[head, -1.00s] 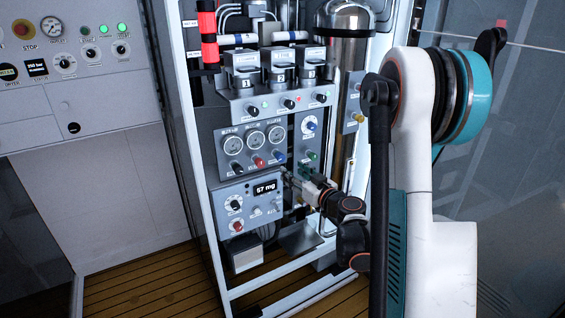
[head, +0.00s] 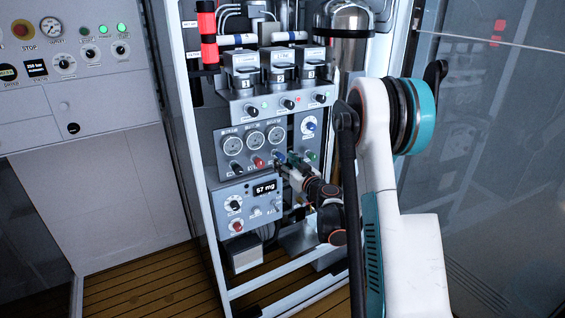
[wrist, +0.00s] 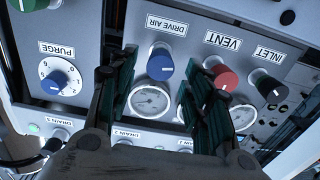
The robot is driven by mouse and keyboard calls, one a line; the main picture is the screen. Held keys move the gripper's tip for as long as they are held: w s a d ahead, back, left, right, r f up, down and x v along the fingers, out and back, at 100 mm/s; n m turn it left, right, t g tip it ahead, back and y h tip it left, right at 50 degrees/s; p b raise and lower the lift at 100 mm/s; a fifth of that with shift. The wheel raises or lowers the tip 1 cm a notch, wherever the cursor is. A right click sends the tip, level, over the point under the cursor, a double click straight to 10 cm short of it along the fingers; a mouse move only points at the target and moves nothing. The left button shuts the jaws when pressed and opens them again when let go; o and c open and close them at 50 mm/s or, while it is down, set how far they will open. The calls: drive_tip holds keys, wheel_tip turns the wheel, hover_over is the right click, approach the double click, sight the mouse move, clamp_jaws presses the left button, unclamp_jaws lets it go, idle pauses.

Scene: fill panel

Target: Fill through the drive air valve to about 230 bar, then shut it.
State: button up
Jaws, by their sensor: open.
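The blue drive air knob (wrist: 160,61) shows upside down in the wrist view, below its DRIVE AIR label. My gripper (wrist: 164,73) is open, its dark green fingers on either side of the knob in the picture. Whether they touch it I cannot tell. In the head view my gripper (head: 286,168) is at the panel, by the small blue knob (head: 279,157) at the right of the knob row. Three round gauges (head: 255,139) sit above that row; their needles are too small to read. Two gauges show partly behind my fingers in the wrist view.
The red vent knob (wrist: 222,78) and black inlet knob (wrist: 269,86) are close beside the drive air knob. The blue purge knob (wrist: 58,82) is on the other side. The cabinet's white frame (head: 190,150) stands at left.

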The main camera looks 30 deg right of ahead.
sight(280, 157)
drive_tip(key=shift+w, duration=1.2)
drive_tip(key=c, duration=1.1)
drive_tip(key=shift+o, duration=0.2)
drive_tip(key=shift+m, duration=0.3)
